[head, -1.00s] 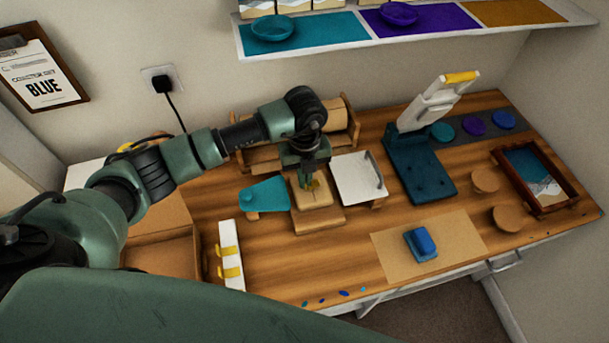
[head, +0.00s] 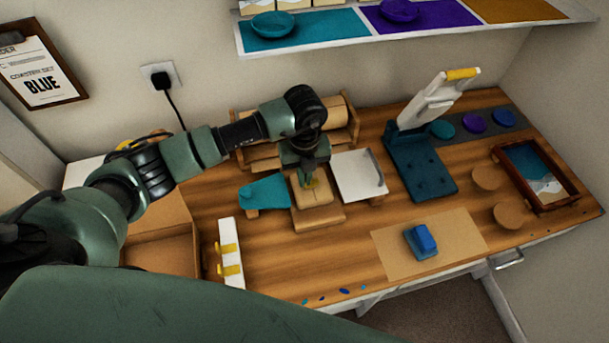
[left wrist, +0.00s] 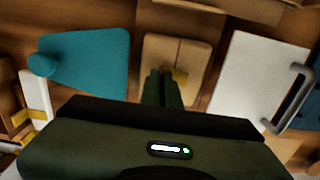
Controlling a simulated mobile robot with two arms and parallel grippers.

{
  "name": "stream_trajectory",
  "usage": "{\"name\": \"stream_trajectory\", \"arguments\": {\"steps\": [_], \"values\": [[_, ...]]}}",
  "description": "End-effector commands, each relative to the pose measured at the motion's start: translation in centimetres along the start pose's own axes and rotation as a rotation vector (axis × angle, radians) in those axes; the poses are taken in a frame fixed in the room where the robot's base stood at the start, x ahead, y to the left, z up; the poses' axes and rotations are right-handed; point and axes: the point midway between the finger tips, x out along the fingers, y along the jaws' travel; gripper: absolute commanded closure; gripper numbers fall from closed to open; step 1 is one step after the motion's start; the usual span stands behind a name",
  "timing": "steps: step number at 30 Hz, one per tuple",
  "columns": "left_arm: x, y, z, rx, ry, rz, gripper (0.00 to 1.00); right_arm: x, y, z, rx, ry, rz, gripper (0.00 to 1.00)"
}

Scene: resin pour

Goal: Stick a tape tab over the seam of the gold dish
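A tan square block with a straight seam (head: 318,195) sits on a wooden stand at mid-table; it also shows in the left wrist view (left wrist: 193,58). No dish is clearly recognisable there. My left gripper (head: 310,180) is over the block, pointing down. In the left wrist view its fingers (left wrist: 164,82) are close together, with a yellow tape tab (left wrist: 180,76) at their tips, over the seam. Whether the tab touches the block is hard to tell. More yellow tabs (head: 229,270) are on a white strip (head: 228,234) at the left front. My right gripper is not in view.
A teal paddle-shaped piece (head: 264,192) lies left of the block, and a white handled plate (head: 358,177) stands close on its right. A teal press (head: 420,168) is farther right. A blue block (head: 421,241) rests on a tan mat (head: 458,240).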

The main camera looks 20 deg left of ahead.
Motion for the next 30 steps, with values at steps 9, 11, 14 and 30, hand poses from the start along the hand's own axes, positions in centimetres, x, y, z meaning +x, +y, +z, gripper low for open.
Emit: {"name": "stream_trajectory", "arguments": {"steps": [9,11,14,30], "values": [[0.09,0.0,0.01,0.0,0.0,0.0,1.0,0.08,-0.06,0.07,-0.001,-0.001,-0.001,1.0],[0.16,0.0,0.0,0.0,0.0,0.0,1.0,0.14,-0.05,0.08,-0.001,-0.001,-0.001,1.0],[0.29,0.0,0.0,0.0,0.0,0.0,1.0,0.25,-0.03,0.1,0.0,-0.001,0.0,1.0],[0.64,0.01,0.0,0.0,0.0,0.0,1.0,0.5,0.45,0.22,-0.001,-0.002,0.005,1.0]]}}
